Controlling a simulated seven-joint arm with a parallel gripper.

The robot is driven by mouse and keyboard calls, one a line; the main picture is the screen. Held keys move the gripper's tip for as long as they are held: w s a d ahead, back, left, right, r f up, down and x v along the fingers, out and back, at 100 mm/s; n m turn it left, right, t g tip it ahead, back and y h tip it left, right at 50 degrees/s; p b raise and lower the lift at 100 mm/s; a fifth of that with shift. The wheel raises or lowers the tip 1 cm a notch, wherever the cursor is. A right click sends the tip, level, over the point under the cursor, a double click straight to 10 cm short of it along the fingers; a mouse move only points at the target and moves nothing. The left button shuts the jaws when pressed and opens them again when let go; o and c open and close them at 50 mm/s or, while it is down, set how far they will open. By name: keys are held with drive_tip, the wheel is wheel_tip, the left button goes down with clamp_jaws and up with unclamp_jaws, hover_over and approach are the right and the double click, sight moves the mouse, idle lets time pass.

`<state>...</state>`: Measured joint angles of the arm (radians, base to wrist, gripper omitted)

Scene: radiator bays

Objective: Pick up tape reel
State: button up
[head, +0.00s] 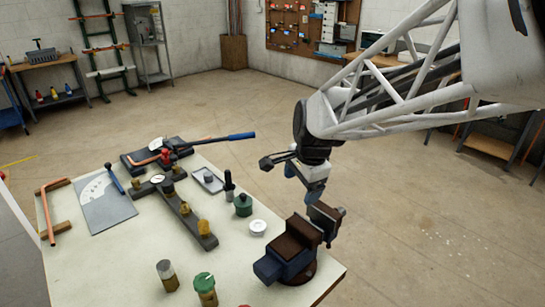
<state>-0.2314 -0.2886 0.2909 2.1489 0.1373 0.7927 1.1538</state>
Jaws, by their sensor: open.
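A small white round reel (257,227), which looks like the tape reel, lies flat on the pale bench top (110,265). It sits just left of the vise and right of the green bottle. My gripper (290,174) is open and empty, held in the air above and beyond the reel, near the bench's far right edge. It is clear of the reel, and nothing covers the reel. Fine detail of the fingers is too small to tell.
A dark vise (295,247) stands close right of the reel. A green bottle (243,205) and a dark upright tool (229,187) are close on its left. Green-capped jar (205,288), a manifold bar with brass fittings (185,211) and a blue-handled bender (226,137) occupy the bench.

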sight(258, 225)
drive_tip(key=w+a+f+m, duration=0.2)
drive_tip(key=a+f, duration=0.1)
drive_tip(key=f, duration=0.2)
drive_tip(key=w+a+f+m+g, duration=0.1)
drive_tip(key=w+a+f+m, duration=0.1)
drive_tip(key=w+a+f, duration=0.1)
drive_tip(key=w+a+f+m+g, duration=0.1)
drive_tip(key=w+a+f+m, duration=0.1)
drive_tip(key=a+f, duration=0.2)
drive_tip(key=shift+w+a+f, duration=0.2)
drive_tip(key=shift+f, duration=0.45)
drive_tip(key=shift+w+a+f, duration=0.2)
drive_tip(key=shift+f, duration=0.45)
drive_tip(key=shift+a+f, duration=0.15)
drive_tip(key=shift+f, duration=1.1)
drive_tip(key=shift+s+a+f, duration=0.1)
drive_tip(key=shift+a+f, duration=0.05)
drive_tip(key=shift+f, duration=1.15)
drive_tip(key=shift+a+f, duration=0.15)
drive_tip(key=shift+f, duration=1.15)
drive_tip(key=c, duration=0.8)
